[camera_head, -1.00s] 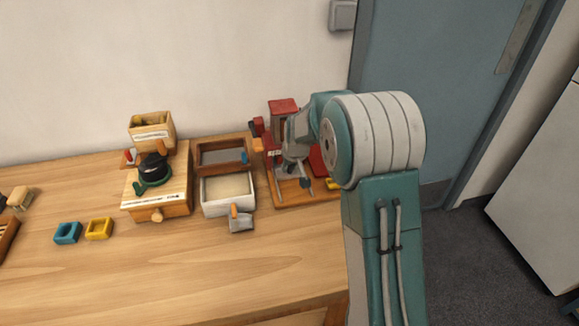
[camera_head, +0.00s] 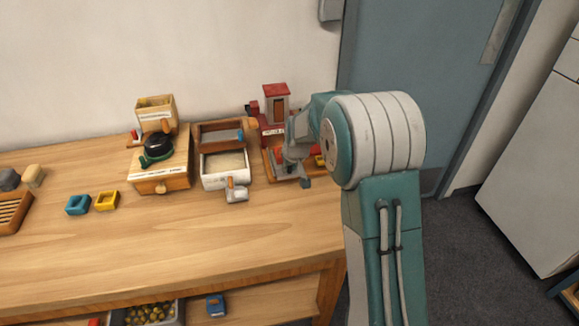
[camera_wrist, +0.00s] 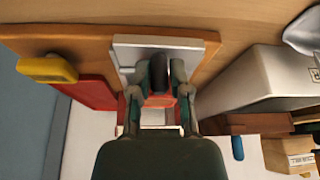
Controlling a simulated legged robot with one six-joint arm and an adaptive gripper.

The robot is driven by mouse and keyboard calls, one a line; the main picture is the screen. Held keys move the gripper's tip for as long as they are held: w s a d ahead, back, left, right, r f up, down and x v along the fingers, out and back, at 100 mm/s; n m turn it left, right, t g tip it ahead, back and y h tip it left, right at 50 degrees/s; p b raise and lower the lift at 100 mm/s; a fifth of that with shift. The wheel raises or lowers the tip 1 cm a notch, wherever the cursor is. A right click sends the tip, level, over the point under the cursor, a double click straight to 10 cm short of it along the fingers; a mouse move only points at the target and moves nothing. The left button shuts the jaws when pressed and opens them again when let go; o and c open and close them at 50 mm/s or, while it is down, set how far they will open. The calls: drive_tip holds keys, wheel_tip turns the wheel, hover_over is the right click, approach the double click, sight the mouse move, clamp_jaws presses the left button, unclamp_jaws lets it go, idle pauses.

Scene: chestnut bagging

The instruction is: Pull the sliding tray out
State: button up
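The red machine (camera_head: 275,103) stands on a wooden base at the right end of the table. In the wrist view, a light grey plate (camera_wrist: 165,42), likely the sliding tray, lies on an orange wooden board. My gripper (camera_head: 296,168) is low at the front of the red machine. It also shows in the wrist view (camera_wrist: 162,78), its fingertips over the grey plate, close around a small dark piece. I cannot tell whether they grip it. The arm hides part of the machine's right side.
Left of the machine stand a white box (camera_head: 205,180) with a scoop (camera_head: 236,192) and a wooden box machine (camera_head: 160,180). A yellow-handled red part (camera_wrist: 48,68) lies beside my gripper. The front table is clear. A crate of chestnuts (camera_head: 178,316) sits on the shelf below.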

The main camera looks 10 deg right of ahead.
drive_tip(key=o, duration=0.3)
drive_tip(key=v, duration=1.1)
drive_tip(key=shift+s+r, duration=0.2)
drive_tip(key=shift+r, duration=0.15)
